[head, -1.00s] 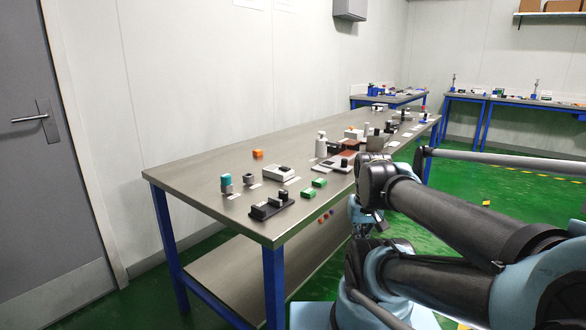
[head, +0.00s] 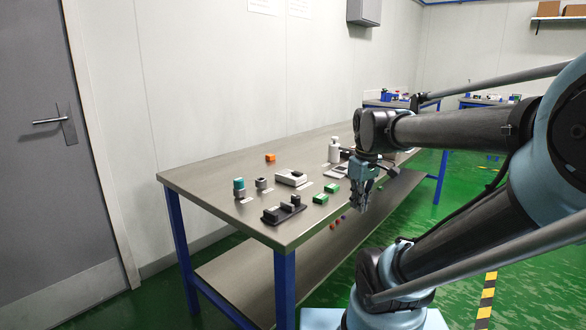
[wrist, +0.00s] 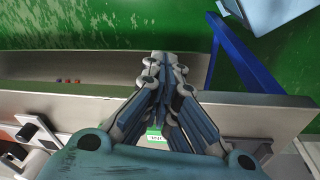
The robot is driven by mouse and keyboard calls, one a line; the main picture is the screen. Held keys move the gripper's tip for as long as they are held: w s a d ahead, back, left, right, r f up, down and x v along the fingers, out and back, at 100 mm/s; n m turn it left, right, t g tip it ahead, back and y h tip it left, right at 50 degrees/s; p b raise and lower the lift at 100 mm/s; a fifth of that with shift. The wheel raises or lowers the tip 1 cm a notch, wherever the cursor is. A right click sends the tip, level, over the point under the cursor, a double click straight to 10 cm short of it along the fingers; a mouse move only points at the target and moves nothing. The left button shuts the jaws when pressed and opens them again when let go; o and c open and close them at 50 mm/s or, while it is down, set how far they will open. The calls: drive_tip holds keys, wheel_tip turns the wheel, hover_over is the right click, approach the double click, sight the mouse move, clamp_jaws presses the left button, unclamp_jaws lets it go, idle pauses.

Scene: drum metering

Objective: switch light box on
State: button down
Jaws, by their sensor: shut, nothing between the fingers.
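My gripper (head: 363,205) hangs beside the front edge of the table, pointing down, with its fingers shut and empty. In the wrist view the fingers (wrist: 159,60) meet at their tips, over the table edge and floor. I cannot tell for sure which thing is the light box. A low white box with a dark top part (head: 291,177) lies on the table to the left of my gripper. A black block-shaped device (head: 284,210) lies near the front corner. No lit surface shows on either.
The steel table (head: 215,180) also holds two green blocks (head: 331,187), a teal-topped cylinder (head: 239,187), a small grey cylinder (head: 262,184), an orange block (head: 270,158) and a white bottle (head: 334,150). My arm hides its far part. Green floor is clear in front.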

drive_tip(key=w+a+r+n, duration=0.8)
drive_tip(key=w+r+n, duration=0.25)
drive_tip(key=w, duration=0.25)
wheel_tip(320, 180, up, 6)
drive_tip(key=n+g, duration=0.2)
drive_tip(key=n, duration=0.8)
hover_over(293, 175)
drive_tip(key=shift+s+a, duration=0.1)
drive_tip(key=shift+f, duration=0.1)
wheel_tip(293, 175, down, 14)
drive_tip(key=shift+f, duration=0.25)
drive_tip(key=shift+s+r, duration=0.1)
